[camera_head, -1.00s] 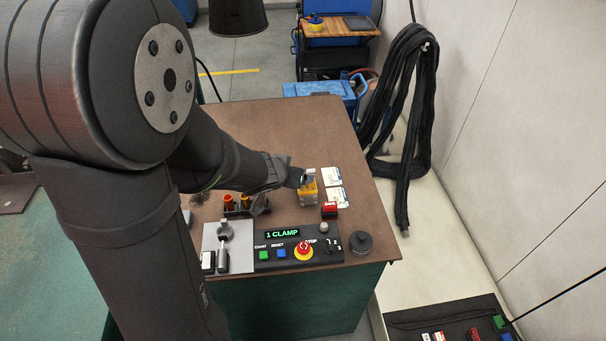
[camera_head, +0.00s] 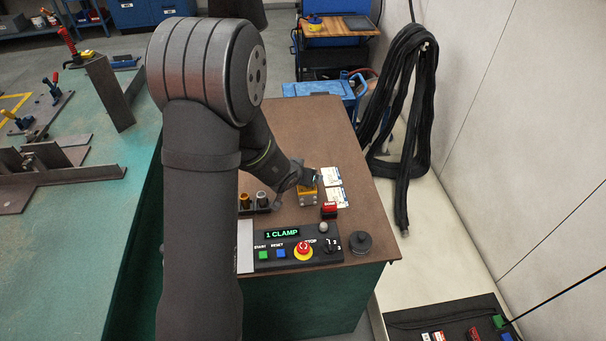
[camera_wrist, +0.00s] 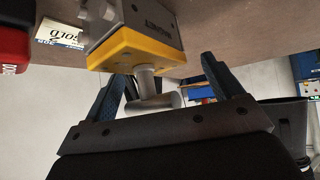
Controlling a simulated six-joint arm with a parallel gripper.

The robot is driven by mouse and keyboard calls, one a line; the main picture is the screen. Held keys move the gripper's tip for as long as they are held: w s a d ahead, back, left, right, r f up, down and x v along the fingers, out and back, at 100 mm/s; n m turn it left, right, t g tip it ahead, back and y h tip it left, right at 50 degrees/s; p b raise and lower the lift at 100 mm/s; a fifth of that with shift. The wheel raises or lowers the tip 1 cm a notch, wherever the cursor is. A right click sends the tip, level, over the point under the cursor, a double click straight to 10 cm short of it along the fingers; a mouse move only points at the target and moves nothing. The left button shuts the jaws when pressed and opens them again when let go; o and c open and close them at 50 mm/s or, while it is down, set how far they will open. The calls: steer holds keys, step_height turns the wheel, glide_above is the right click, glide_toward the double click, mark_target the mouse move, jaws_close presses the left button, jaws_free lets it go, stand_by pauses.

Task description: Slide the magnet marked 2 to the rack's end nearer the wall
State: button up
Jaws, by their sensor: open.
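A marking 2 is not readable on any magnet, and I cannot tell which thing is the rack.
A red block (camera_head: 328,210) and white cards (camera_head: 331,177) lie beside the yellow block. A control panel (camera_head: 300,250) reading 1 CLAMP is at the front edge, beside a dark round knob (camera_head: 361,242). A holder with cylinders (camera_head: 262,199) is left. The wall (camera_head: 520,130) is right.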

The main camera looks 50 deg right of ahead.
steer(key=shift+d+f, duration=0.3)
steer(key=shift+f, duration=0.05)
